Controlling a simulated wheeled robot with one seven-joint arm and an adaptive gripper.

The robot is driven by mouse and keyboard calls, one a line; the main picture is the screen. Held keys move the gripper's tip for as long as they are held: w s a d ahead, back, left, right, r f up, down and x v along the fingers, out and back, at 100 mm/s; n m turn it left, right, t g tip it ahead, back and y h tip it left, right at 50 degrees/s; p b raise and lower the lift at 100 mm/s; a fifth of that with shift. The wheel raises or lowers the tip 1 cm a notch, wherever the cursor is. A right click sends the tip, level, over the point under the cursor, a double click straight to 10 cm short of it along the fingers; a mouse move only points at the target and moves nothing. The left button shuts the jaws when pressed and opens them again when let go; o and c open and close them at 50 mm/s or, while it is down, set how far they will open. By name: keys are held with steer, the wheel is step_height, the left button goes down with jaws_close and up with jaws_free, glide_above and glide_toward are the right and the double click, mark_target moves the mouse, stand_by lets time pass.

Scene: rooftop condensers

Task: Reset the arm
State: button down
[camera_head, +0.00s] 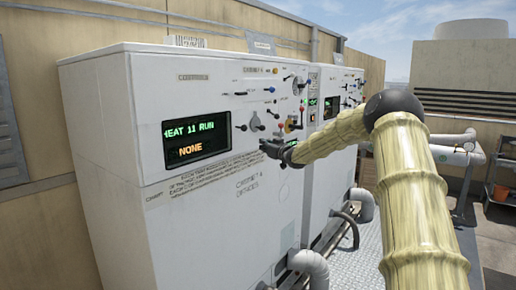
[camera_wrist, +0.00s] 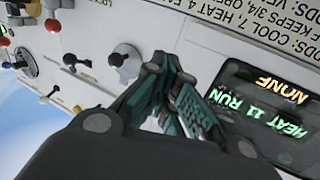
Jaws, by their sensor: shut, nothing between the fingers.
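My gripper (camera_head: 278,149) is at the front panel of the white cabinet (camera_head: 90,120), right of its screen (camera_head: 197,139), at the end of my outstretched arm (camera_head: 345,135). In the wrist view my gripper (camera_wrist: 158,75) has its fingertips together with nothing between them. The screen also shows there at the right (camera_wrist: 270,105), reading "HEAT 11 RUN" and "NONE". A grey rotary knob (camera_wrist: 125,62) is just left of the fingertips. Whether the fingertips touch the panel I cannot tell.
Several small levers and knobs (camera_head: 257,125) cover the panel around my gripper. A second cabinet (camera_head: 345,95) stands beyond. Grey pipes (camera_head: 312,265) bend out below the cabinets. A walkway grating (camera_head: 350,270) lies in front. A pipe rack (camera_head: 460,155) stands at the right.

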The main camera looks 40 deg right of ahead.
steer(key=s, duration=0.2)
steer(key=s+b, duration=0.1)
steer(key=shift+s+d+f, duration=0.15)
steer(key=shift+s+d, duration=0.1)
